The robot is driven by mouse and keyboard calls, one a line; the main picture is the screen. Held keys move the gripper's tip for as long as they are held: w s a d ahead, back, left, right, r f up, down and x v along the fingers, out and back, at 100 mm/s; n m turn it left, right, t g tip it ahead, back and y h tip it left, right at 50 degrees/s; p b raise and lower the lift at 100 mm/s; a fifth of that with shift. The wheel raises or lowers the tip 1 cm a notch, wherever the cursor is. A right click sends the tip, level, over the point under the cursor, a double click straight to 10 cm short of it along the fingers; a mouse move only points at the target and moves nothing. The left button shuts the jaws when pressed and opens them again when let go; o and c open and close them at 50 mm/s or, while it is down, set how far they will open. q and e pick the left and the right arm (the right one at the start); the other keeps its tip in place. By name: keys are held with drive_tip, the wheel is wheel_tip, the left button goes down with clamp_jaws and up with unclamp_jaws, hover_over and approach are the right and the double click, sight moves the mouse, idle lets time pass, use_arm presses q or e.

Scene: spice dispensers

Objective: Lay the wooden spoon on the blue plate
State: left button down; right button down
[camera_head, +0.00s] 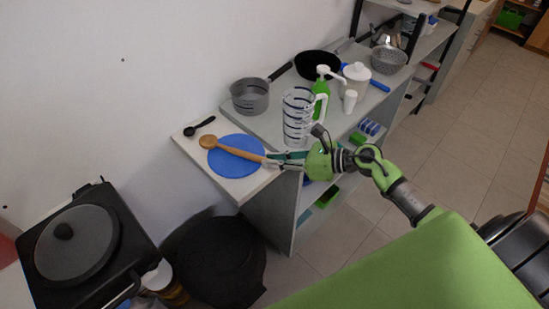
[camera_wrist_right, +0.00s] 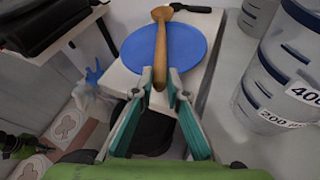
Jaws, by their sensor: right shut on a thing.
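The wooden spoon (camera_head: 238,152) lies across the blue plate (camera_head: 237,168) in the head view, with its bowl end at the plate's left rim. Its handle end is between the fingers of my right gripper (camera_head: 276,161), which is shut on it at the right edge of the counter. In the right wrist view the spoon (camera_wrist_right: 161,40) points away over the blue plate (camera_wrist_right: 186,46), and the fingertips (camera_wrist_right: 160,85) pinch the handle just before the plate's near rim. I cannot tell whether the spoon touches the plate.
A clear measuring jug (camera_head: 297,117) stands close to my right gripper. Behind it are a grey pot (camera_head: 250,97), a green pump bottle (camera_head: 321,92) and a white jar (camera_head: 356,78). A small black spoon (camera_head: 199,126) lies beyond the plate. A black bin (camera_head: 214,262) stands below the counter.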

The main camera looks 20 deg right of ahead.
drive_tip(key=shift+f, duration=0.1)
drive_tip(key=c, duration=2)
unclamp_jaws()
drive_tip(key=shift+b+v, duration=1.35)
drive_tip(key=shift+v, duration=4.75)
drive_tip(key=shift+w, duration=0.1)
